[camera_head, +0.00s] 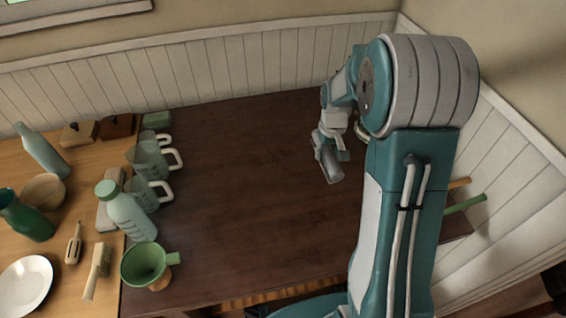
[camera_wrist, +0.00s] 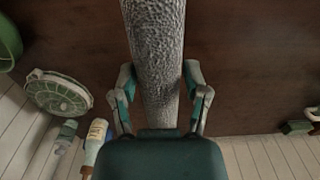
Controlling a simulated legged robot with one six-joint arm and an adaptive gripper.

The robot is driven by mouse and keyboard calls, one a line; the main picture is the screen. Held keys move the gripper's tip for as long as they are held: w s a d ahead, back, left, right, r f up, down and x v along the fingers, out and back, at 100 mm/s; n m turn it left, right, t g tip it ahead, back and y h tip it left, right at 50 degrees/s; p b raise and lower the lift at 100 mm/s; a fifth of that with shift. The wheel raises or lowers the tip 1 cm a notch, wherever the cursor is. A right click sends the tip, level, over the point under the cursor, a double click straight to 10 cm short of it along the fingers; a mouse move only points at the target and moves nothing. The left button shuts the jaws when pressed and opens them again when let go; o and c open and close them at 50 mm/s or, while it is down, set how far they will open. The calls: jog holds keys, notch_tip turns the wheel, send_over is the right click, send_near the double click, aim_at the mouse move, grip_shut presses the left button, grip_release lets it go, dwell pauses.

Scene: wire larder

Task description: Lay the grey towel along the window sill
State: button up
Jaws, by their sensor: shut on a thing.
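The grey towel (camera_wrist: 158,45) is a rolled, rough-textured length between the two fingers of my gripper (camera_wrist: 161,92) in the wrist view. It runs up out of the top of that picture. In the head view the towel (camera_head: 329,164) hangs below my gripper (camera_head: 324,140), over the right part of the dark table. My gripper is shut on the towel. The window sill (camera_head: 75,18) shows at the top left of the head view, on the back wall, cut off by the picture's edge. Its visible part looks bare.
The dark table (camera_head: 240,190) is clear in its middle. On its left stand jugs (camera_head: 148,158), a capped bottle (camera_head: 130,215) and a green funnel (camera_head: 147,263). A teal bottle (camera_head: 42,150) and a white plate (camera_head: 25,283) are further left. The wrist view shows a round, flat green item (camera_wrist: 58,95).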

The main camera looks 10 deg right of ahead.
send_near(286, 177)
jog(key=s+d+r, duration=0.2)
jog(key=d, duration=0.2)
jog(key=a+f, duration=0.1)
jog(key=f, duration=0.1)
jog(key=w+a+f, duration=0.1)
jog(key=a+f, duration=0.1)
jog(key=shift+w+f, duration=0.1)
jog(key=shift+w, duration=0.1)
jog(key=shift+w+a+f, duration=0.2)
jog(key=shift+a+f, duration=0.1)
jog(key=shift+f, duration=0.1)
jog(key=shift+w+a+f, duration=0.1)
jog(key=shift+a+f, duration=0.05)
jog(key=shift+f, duration=0.8)
jog(key=shift+w+a+f, duration=0.1)
jog(key=shift+f, duration=0.8)
jog(key=shift+s, duration=0.1)
jog(key=o, duration=1.2)
